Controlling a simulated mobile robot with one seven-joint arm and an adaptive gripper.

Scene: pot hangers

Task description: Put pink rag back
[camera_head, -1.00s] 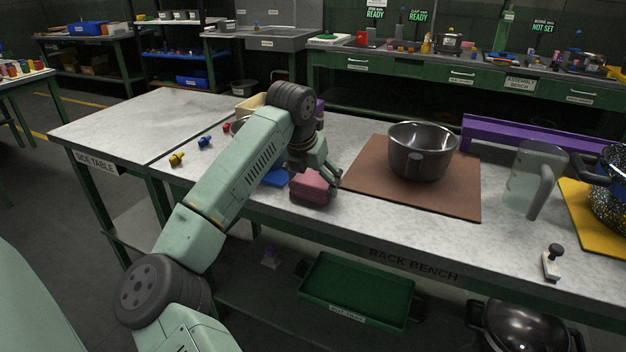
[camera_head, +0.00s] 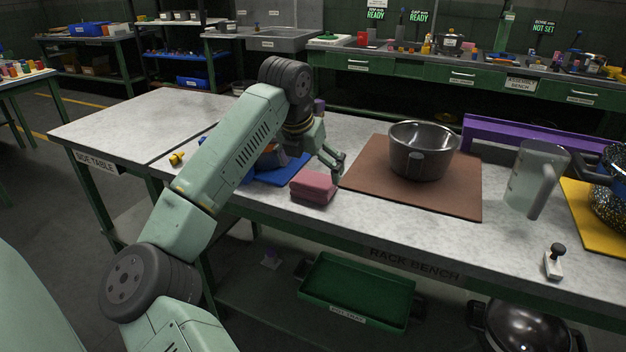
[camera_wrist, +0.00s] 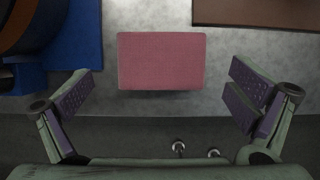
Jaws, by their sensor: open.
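The pink rag (camera_head: 313,187) is a folded block lying on the rack bench near its front edge, left of the brown mat. In the wrist view the rag (camera_wrist: 161,61) lies ahead of my fingers, roughly centred between them. My gripper (camera_head: 332,163) is open, above and just behind the rag in the head view. In the wrist view my gripper (camera_wrist: 160,108) has its fingers wide apart with nothing between them.
A blue mat (camera_head: 277,172) lies left of the rag, partly hidden by my arm. A brown mat (camera_head: 372,180) bears a steel pot (camera_head: 421,150). A clear jug (camera_head: 531,180) stands farther right. A green tray (camera_head: 358,290) sits below the bench.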

